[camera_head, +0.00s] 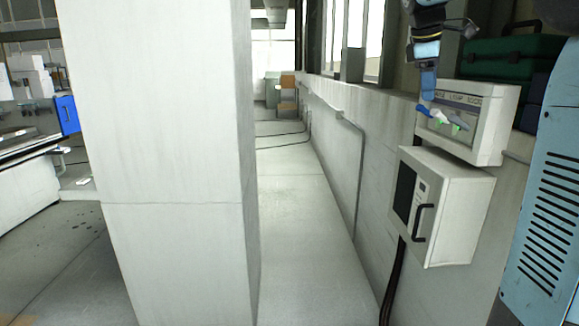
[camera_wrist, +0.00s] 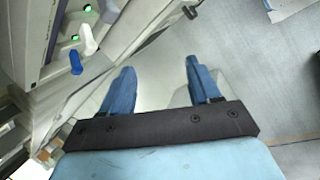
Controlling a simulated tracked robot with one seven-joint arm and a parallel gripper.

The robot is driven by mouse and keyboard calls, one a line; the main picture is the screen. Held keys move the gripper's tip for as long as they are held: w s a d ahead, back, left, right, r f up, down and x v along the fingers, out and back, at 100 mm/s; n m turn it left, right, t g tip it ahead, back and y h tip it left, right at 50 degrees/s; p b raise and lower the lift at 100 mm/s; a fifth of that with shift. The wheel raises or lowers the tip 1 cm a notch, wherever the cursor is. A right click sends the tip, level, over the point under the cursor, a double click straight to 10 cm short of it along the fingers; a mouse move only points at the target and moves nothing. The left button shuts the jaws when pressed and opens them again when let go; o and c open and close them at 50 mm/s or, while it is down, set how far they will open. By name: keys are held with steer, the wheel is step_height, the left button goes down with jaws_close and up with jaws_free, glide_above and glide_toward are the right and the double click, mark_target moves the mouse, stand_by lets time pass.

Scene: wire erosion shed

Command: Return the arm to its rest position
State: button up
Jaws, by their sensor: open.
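My arm (camera_head: 428,48) hangs down from the top right of the head view, in front of the wall. My gripper (camera_wrist: 162,82) shows in the wrist view with its two blue fingers wide apart and nothing between them. Below the fingers I see pale floor and light surfaces. In the head view the hand is small, close to a white wall panel (camera_head: 491,122), and the fingers are hard to make out there.
The panel bears blue and white levers with green lights; a blue lever (camera_wrist: 75,62) also shows beside my gripper. A white box with a black handle (camera_head: 447,205) is below. A blue slotted cabinet (camera_head: 548,200) stands right, a white pillar (camera_head: 165,150) left. Floor between is clear.

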steer(key=s+a+f+m+t+y, duration=0.1)
steer(key=s+a+f+m, duration=0.2)
steer(key=s+f, duration=0.4)
steer(key=s+a+f+m+t+y, duration=0.1)
steer(key=s+a+f+m, duration=0.3)
steer(key=s, duration=0.8)
steer(key=s+a+f+m+y, duration=0.1)
steer(key=s+a+f+m, duration=0.2)
steer(key=s+f, duration=0.6)
steer(key=shift+s+a+f+m+t, duration=0.25)
steer(key=shift+s+f+m+t, duration=0.25)
steer(key=shift+m, duration=0.4)
steer(key=shift+r, duration=0.15)
